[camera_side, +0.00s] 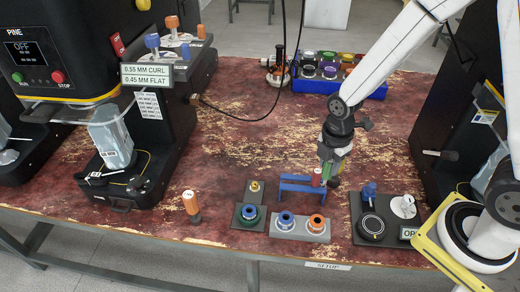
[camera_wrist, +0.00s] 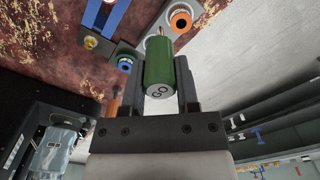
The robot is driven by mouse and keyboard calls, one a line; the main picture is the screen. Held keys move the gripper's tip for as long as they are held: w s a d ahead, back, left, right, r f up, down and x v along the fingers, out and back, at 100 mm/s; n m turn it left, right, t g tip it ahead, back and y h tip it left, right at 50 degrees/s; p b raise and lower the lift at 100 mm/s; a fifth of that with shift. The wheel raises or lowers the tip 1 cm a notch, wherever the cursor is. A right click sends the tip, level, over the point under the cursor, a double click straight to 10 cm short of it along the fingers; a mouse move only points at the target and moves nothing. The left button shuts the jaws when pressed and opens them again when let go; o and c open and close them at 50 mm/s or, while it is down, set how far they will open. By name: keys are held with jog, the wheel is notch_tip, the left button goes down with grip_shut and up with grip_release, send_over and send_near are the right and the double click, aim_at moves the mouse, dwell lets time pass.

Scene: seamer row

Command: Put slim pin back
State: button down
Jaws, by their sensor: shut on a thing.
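My gripper (camera_side: 331,170) is shut on a green cylinder-handled pin (camera_wrist: 159,72), apparently the slim pin. In the wrist view its round end with two marks faces the camera, and a thin brass tip points away. In the side view the gripper is above the table, just right of a blue bridge-shaped stand (camera_side: 296,188). A red-topped piece (camera_side: 316,177) shows at the stand's right end. A grey block with a blue ring and an orange ring (camera_side: 316,223) lies in front.
An orange-handled pin (camera_side: 191,203) stands alone at the front left. A dark plate (camera_side: 370,239) with a round dial and a blue knob is at right. A blue bin (camera_side: 318,83) stands at the back.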

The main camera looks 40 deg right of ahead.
jog(key=w+f, duration=0.8)
jog(key=w, duration=0.2)
jog(key=shift+w+a, duration=0.15)
jog(key=shift+a, duration=0.2)
jog(key=shift+w, duration=0.1)
jog(key=shift+w+f, duration=0.2)
jog(key=shift+f, duration=1.6)
jog(key=shift+f, duration=0.35)
jog(key=shift+c, duration=1.8)
grip_release()
